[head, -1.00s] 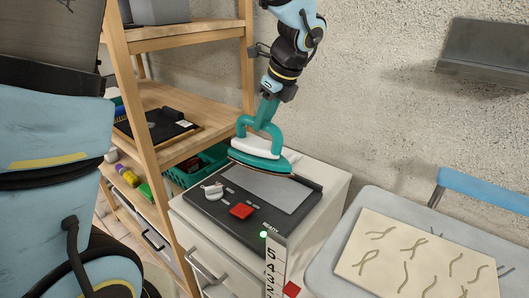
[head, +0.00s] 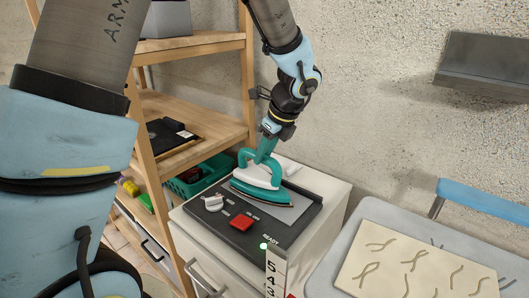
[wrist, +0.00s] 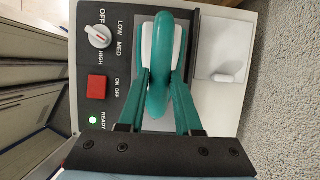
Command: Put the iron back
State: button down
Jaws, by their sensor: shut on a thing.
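The iron (head: 258,180) is teal and white, with a looped teal handle. It is over the pale plate (head: 288,213) of the dark control panel (head: 262,237) on the white cabinet. I cannot tell whether its sole touches the plate. My gripper (head: 262,152) is shut on the iron's handle from above. In the wrist view the teal handle (wrist: 161,60) runs between my teal fingers (wrist: 160,100). The panel has a white dial (wrist: 99,36), a red button (wrist: 96,88) and a lit green light (wrist: 93,122) marked READY.
A wooden shelf (head: 190,44) with a green basket (head: 200,175) stands left of the cabinet (head: 333,205). A pale board (head: 415,255) with wavy marks lies on the grey table at right. A grey wall ledge (head: 490,62) is at upper right. The textured wall is behind.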

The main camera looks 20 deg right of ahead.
jog(key=c, duration=0.6)
grip_release()
jog(key=v, duration=1.2)
jog(key=shift+b, duration=0.35)
jog(key=a+f+n, duration=0.3)
jog(key=a+n, duration=0.6)
jog(key=a, duration=0.1)
jog(key=a+f+n+g+h, duration=0.1)
jog(key=a+f+n, duration=0.3)
jog(key=a+n, duration=0.6)
jog(key=a+f+n+g+h, duration=0.1)
jog(key=a+f+n, duration=0.2)
jog(key=a+n, duration=0.7)
jog(key=shift+a+f, duration=0.4)
jog(key=shift+a, duration=0.8)
